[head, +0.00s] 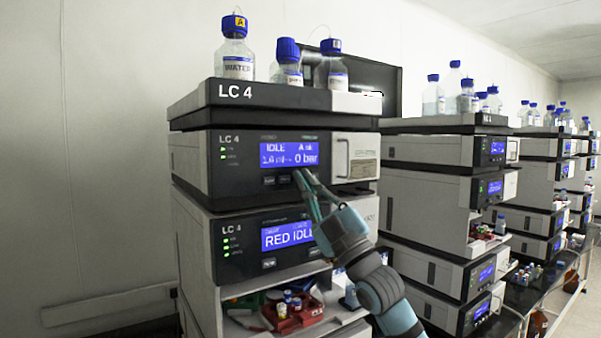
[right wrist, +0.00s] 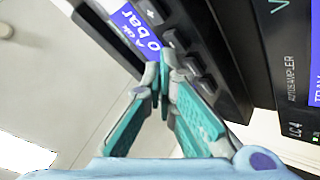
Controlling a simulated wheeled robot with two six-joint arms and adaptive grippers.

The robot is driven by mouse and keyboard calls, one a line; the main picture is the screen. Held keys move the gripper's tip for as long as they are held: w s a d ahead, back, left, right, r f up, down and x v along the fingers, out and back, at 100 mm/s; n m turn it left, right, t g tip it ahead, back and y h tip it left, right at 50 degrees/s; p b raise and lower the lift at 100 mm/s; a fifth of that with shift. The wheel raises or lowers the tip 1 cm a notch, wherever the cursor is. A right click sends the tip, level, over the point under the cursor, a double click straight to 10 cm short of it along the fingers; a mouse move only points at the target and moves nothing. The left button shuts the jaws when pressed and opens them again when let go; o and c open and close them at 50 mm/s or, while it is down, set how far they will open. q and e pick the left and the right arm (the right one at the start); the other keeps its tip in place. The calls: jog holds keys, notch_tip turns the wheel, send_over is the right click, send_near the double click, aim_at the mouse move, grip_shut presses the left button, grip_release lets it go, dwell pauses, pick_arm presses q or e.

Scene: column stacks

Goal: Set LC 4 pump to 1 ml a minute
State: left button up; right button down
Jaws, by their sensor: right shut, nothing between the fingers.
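The LC 4 pump (head: 238,165) is the upper module with a lit blue screen (head: 275,155). The screen reads "IDLE" and "0 bar"; the flow figure at its left looks like 1-point-something ml, its last digit unclear. A row of dark buttons (head: 270,181) sits under the screen. My right gripper (head: 299,174) is shut and empty, its fingertips at the buttons below the screen's right part. In the right wrist view the shut fingertips (right wrist: 166,66) are close to the button row (right wrist: 192,66), where a plus key shows. I cannot tell whether they touch. My left gripper is out of view.
Below the pump is another LC 4 module (head: 237,248) with a screen reading "RED IDLE". Under it is an open bay with a red vial holder (head: 296,316). Blue-capped bottles (head: 236,60) stand on top. More stacks (head: 455,160) recede to the right.

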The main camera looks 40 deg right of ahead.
aim_at(292, 181)
jog(key=shift+w+y+p, duration=0.3)
jog(key=shift+w+p, duration=0.1)
jog(key=shift+p, duration=0.25)
dwell(0.8)
dwell(1.8)
notch_tip(292, 181, down, 4)
jog(key=b, duration=0.4)
jog(key=s+r+b, duration=0.4)
jog(key=s+b, duration=0.2)
jog(key=s, duration=0.3)
jog(key=shift+s, duration=0.4)
